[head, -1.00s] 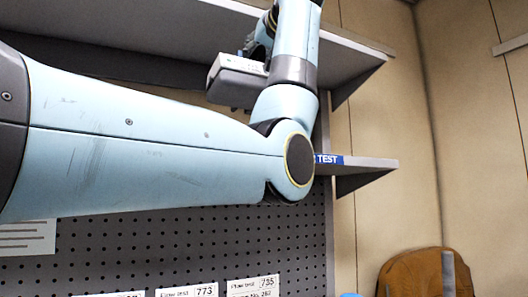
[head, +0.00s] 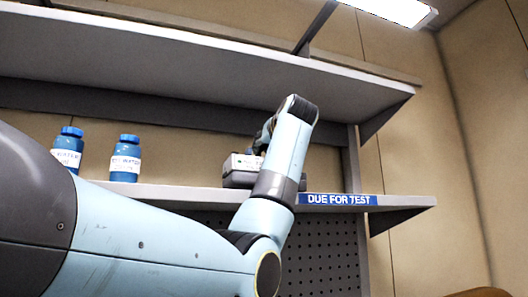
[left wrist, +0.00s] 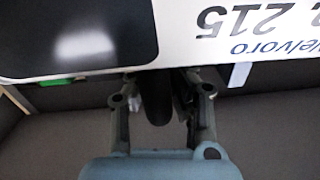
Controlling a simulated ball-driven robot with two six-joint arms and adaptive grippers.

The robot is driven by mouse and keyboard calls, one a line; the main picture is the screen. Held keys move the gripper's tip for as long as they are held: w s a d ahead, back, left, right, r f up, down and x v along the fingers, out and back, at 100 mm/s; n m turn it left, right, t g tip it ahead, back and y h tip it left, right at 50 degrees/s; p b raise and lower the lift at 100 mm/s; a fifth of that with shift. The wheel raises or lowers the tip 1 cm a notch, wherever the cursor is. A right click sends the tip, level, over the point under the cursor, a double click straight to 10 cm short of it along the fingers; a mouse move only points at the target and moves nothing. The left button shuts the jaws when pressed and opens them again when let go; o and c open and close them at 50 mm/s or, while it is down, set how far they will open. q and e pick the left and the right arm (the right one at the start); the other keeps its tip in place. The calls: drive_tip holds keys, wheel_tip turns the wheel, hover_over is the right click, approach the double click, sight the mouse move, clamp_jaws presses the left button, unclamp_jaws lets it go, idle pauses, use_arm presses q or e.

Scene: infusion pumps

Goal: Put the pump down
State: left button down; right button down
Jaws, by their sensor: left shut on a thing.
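The pump (head: 242,168) is a grey box with a pale top, partly hidden behind my left arm in the head view. It is at the level of the lower shelf (head: 180,193), left of the blue DUE FOR TEST label (head: 338,200). I cannot tell whether it touches the shelf. My left gripper (head: 265,138) is shut on the pump from above, its fingers mostly hidden by the wrist. In the left wrist view the gripper fingers (left wrist: 160,95) are around a dark handle. The pump's white label and dark screen (left wrist: 85,40) show upside down. My right gripper is not in view.
Two blue bottles with white labels, one (head: 125,160) nearer the pump and one (head: 68,150) farther left, stand on the lower shelf. The upper shelf (head: 200,70) hangs above the pump. The shelf is clear between the bottles and pump. Pegboard (head: 325,250) is below.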

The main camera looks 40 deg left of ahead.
use_arm(q)
drive_tip(key=shift+a+f, duration=0.1)
drive_tip(key=shift+f, duration=0.7)
drive_tip(key=c, duration=1.2)
unclamp_jaws()
drive_tip(key=shift+f, duration=0.1)
drive_tip(key=shift+c, duration=0.2)
drive_tip(key=shift+s, duration=0.1)
drive_tip(key=shift+d, duration=0.45)
drive_tip(key=b+v, duration=0.2)
drive_tip(key=v, duration=0.9)
drive_tip(key=shift+s, duration=0.25)
